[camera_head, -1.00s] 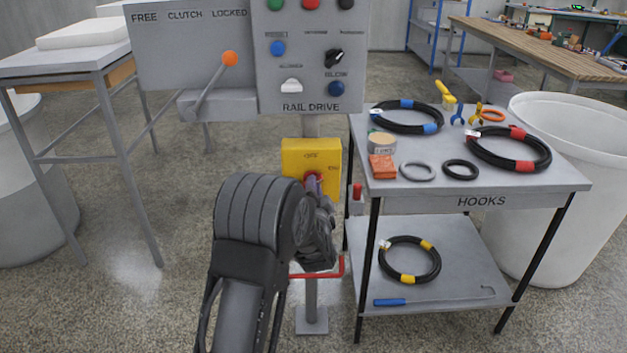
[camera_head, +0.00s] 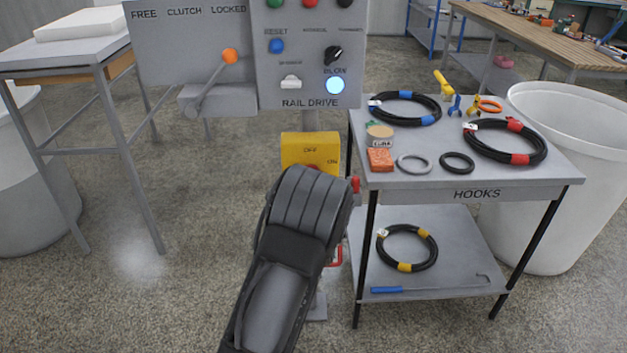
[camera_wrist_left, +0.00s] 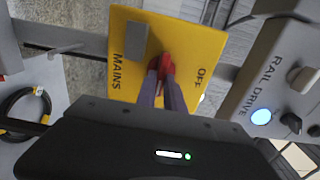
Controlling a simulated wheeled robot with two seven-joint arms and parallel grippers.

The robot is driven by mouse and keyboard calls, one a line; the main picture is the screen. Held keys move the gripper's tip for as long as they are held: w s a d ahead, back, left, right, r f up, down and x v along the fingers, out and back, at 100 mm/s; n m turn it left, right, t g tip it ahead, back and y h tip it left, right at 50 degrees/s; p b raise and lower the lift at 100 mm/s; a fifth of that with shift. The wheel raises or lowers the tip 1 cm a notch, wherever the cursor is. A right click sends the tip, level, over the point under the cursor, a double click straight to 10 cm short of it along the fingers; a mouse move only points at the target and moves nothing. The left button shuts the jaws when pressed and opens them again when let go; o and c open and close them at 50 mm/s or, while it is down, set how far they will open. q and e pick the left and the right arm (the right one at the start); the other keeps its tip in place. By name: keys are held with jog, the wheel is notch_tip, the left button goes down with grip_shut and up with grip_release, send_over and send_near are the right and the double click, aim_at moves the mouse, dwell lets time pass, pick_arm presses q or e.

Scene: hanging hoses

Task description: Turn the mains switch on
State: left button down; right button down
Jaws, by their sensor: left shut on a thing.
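The mains switch is a yellow box (camera_head: 308,148) on a post, marked OFF and ON in the head view. In the left wrist view the same yellow box (camera_wrist_left: 190,40) shows MAINS and OFF, with a red handle (camera_wrist_left: 167,64) on its face. My left gripper (camera_wrist_left: 162,78) is shut on the red handle, one finger on each side. In the head view my left arm hides the gripper and most of the handle. On the rail drive panel (camera_head: 265,65) a blue lamp (camera_head: 335,86) is lit. My right gripper is not in view.
A grey cart (camera_head: 460,172) marked HOOKS stands close to the right, with hoses, rings, a tin and an orange block. A clutch lever with an orange knob (camera_head: 230,56) is above left. A white bin (camera_head: 570,200) is at the right.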

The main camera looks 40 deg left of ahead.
pick_arm(q)
jog(key=c, duration=1.4)
grip_release()
jog(key=shift+c, duration=0.2)
jog(key=v, duration=0.7)
jog(key=shift+s+d, duration=0.3)
